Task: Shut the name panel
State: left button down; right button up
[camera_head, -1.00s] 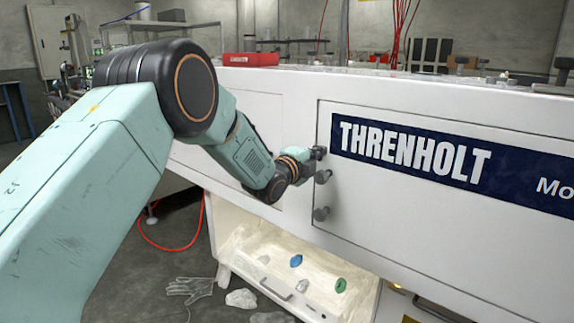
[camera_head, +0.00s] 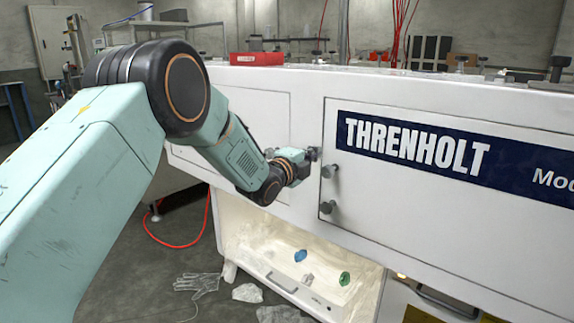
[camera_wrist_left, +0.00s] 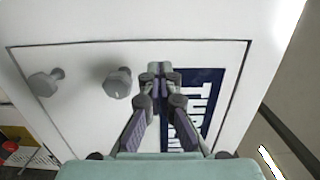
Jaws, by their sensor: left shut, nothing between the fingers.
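The white name panel (camera_head: 440,225) carries a dark blue label reading THRENHOLT (camera_head: 415,146) and is set in the front of the white machine. It looks about flush, with a thin dark seam around it; I cannot tell whether a small gap is left. Two grey knobs (camera_head: 330,170) (camera_head: 327,207) stick out near its left edge. My left gripper (camera_head: 312,154) is shut and empty beside the panel's upper left edge in the head view. In the left wrist view the shut fingertips (camera_wrist_left: 160,72) are over the panel, near the label (camera_wrist_left: 203,100). Contact is unclear. My right gripper is out of view.
Below, a lit open tray (camera_head: 290,278) holds a blue piece (camera_head: 300,255) and a green piece (camera_head: 345,278). A clear glove (camera_head: 198,284) lies on the floor. A red box (camera_head: 256,59) stands on top of the machine. Floor at left is mostly free.

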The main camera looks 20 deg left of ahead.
pick_arm(q)
jog(key=p+v, duration=0.1)
jog(key=v, duration=0.7)
jog(key=shift+s+a+p, duration=0.3)
jog(key=shift+a+p, duration=0.05)
jog(key=shift+a, duration=0.1)
jog(key=s+d+f+n+g+y, duration=0.1)
jog(key=s+f+n+g, duration=0.3)
jog(key=s+f+n, duration=0.55)
jog(key=s+d+f+n+g+y, duration=0.15)
jog(key=s+f+n+g, duration=0.4)
jog(key=f, duration=0.75)
jog(key=s+f+n+g, duration=0.2)
jog(key=s+f, duration=0.3)
jog(key=s, duration=0.6)
jog(key=s+d+f+n+g+y, duration=0.1)
jog(key=s+f, duration=0.4)
jog(key=s, duration=0.7)
jog(key=s+f+n+g, duration=0.2)
jog(key=s+f+g, duration=0.2)
jog(key=s, duration=0.7)
jog(key=shift+s+d+f+n+g, duration=0.3)
jog(key=shift+s+f+n+g, duration=0.1)
jog(key=shift+g, duration=0.15)
